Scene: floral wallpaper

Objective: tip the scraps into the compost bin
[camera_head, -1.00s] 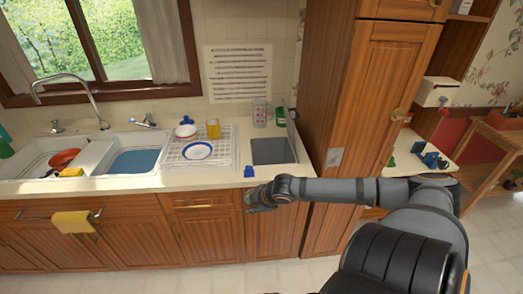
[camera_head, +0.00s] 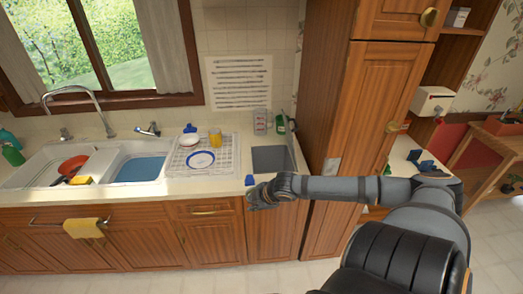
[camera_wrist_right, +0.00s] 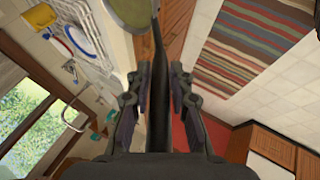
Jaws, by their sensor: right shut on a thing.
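My right gripper (camera_head: 258,195) is in front of the counter's front edge, below the grey square panel. In the right wrist view my right gripper (camera_wrist_right: 155,88) is shut on a long dark handle (camera_wrist_right: 158,60). A round olive-green thing with a pale rim (camera_wrist_right: 128,12) shows beside the far end of the handle, cut off by the top edge. I cannot tell for certain whether it is joined to the handle. The held thing is not distinguishable in the head view. I cannot make out scraps or a compost bin. My left gripper is not in view.
A small blue thing (camera_head: 250,180) is at the counter edge near my right gripper. A drying rack (camera_head: 222,170) with dishes stands left of the grey panel (camera_head: 270,160). A tall wooden cabinet (camera_head: 375,110) is on the right. A striped rug (camera_wrist_right: 250,45) lies on the floor.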

